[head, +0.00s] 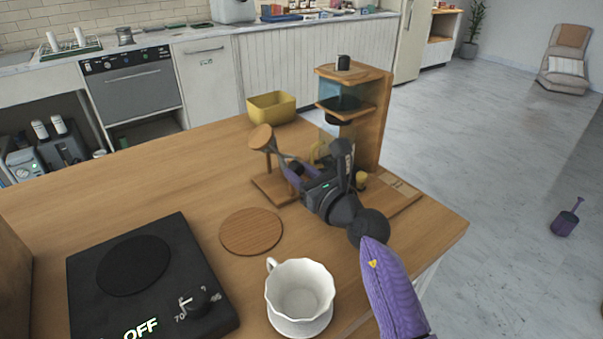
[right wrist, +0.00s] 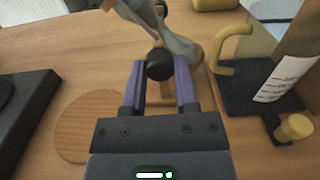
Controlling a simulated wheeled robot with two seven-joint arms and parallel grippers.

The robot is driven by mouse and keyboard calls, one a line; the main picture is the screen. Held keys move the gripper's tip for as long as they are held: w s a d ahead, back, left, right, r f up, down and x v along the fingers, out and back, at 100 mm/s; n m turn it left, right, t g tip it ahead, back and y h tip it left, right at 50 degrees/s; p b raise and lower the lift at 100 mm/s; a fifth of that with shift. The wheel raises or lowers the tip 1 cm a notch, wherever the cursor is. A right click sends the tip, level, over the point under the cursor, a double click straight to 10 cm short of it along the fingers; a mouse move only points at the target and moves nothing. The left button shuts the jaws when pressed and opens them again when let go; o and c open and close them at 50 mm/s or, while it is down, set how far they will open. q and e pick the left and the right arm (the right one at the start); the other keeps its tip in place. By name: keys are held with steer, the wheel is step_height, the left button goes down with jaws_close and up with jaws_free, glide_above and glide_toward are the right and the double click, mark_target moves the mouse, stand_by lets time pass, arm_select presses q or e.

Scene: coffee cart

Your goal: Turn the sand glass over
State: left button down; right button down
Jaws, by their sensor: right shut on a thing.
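The sand glass (head: 261,137) stands towards the far right of the wooden table. A round wooden piece shows at its top in the head view, and wooden posts below it. In the right wrist view its pale, glassy body (right wrist: 178,43) leans at a tilt beyond a round black knob (right wrist: 159,65). My right gripper (head: 291,172) is at the sand glass, its purple fingers shut on the knob from either side. The gripper and arm hide part of the sand glass in the head view. My left gripper is not in view.
A wooden coffee stand (head: 372,120) rises close behind my right gripper. A yellow bin (head: 271,107) stands at the table's far edge. A round wooden coaster (head: 251,231), a white cup (head: 300,290) and a black hot plate (head: 88,262) are nearer. The table's left middle is clear.

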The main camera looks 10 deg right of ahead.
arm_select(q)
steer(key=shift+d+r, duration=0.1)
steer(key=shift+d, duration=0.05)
arm_select(e)
steer(key=shift+p, duration=0.3)
steer(key=shift+r+m+p, duration=0.15)
steer(key=shift+m+p, duration=0.45)
steer(key=shift+m, duration=0.2)
steer(key=shift+m+p, duration=0.6)
steer(key=shift+p, duration=0.05)
steer(key=shift+m+p, duration=0.65)
steer(key=shift+m, duration=0.45)
steer(key=shift+m+p, duration=0.4)
steer(key=shift+m, duration=0.6)
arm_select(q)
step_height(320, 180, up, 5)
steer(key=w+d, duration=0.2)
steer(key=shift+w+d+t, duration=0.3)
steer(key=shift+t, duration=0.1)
arm_select(e)
steer(key=shift+f, duration=0.2)
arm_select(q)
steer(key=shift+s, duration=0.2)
